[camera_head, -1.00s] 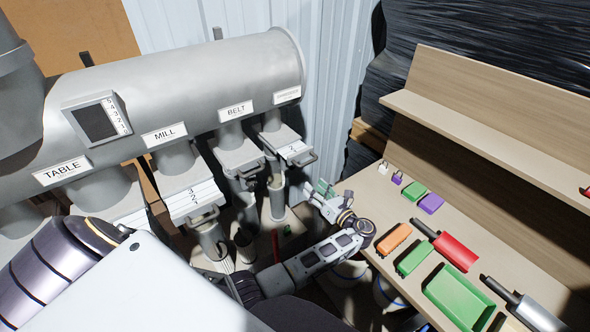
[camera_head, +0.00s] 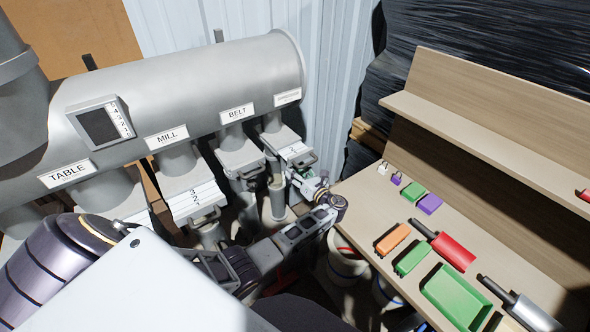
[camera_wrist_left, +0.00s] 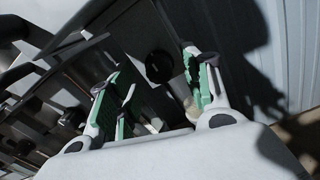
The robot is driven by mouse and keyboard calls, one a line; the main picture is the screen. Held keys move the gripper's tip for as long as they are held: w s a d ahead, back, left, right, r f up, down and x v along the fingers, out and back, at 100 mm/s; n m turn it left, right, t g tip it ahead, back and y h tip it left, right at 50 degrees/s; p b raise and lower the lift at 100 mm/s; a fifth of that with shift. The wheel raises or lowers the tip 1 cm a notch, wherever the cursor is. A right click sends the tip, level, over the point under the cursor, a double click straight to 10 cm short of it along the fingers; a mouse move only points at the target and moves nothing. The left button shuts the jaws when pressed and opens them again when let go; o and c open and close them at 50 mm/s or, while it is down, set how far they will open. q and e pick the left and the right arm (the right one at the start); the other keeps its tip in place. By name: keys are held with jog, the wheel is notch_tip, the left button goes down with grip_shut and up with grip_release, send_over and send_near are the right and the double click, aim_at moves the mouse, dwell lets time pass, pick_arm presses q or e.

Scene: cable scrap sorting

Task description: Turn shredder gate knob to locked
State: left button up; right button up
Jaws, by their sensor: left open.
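The rightmost duct gate (camera_head: 291,149) hangs under a label (camera_head: 287,97) too small to read surely in the head view. It has a handle on its front. A round black knob-like disc (camera_wrist_left: 159,66) shows between the fingers in the left wrist view; I cannot read its setting. My left gripper (camera_head: 302,181) is just below this gate in the head view. In the wrist view its green-padded fingers (camera_wrist_left: 158,94) are open, with the disc beyond them and no visible contact. My right gripper is not in view.
Other gates hang beneath the grey duct (camera_head: 190,90), labelled TABLE, MILL and BELT. Vertical pipes stand close to my left arm. Buckets (camera_head: 345,268) stand below.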

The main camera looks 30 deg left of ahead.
pick_arm(q)
jog(key=shift+w+a, duration=0.25)
jog(key=shift+a, duration=0.4)
jog(key=c, duration=1)
jog(key=shift+m+p, duration=1.65)
jog(key=shift+m, duration=7.45)
